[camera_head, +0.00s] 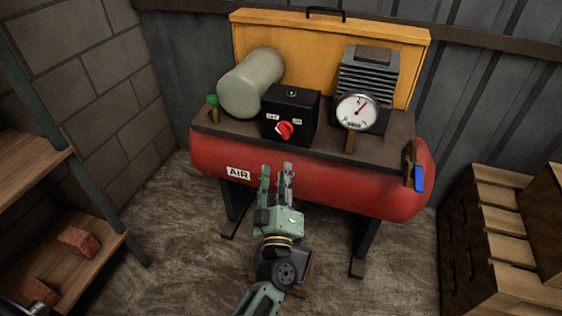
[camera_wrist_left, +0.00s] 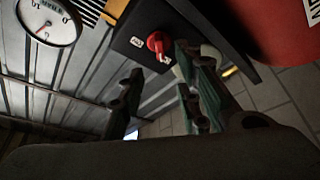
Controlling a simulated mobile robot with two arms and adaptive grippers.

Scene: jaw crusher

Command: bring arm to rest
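My left gripper (camera_head: 277,172) is in front of the red air tank (camera_head: 320,182) of a compressor, below the black switch box (camera_head: 291,116). Its two fingers are apart with nothing between them. In the left wrist view the fingers (camera_wrist_left: 155,95) also stand apart. The red knob (camera_head: 285,130) on the switch box shows beyond the fingertips, and it also shows in the left wrist view (camera_wrist_left: 158,43). I cannot tell from the views whether the fingers touch the tank. My right gripper is not clearly in view.
A round gauge (camera_head: 357,112) and a blue-handled valve (camera_head: 419,178) are on the compressor. A wooden shelf with bricks (camera_head: 79,241) stands at the left. Wooden crates (camera_head: 490,240) stand at the right. The floor (camera_head: 180,230) between shelf and compressor is clear.

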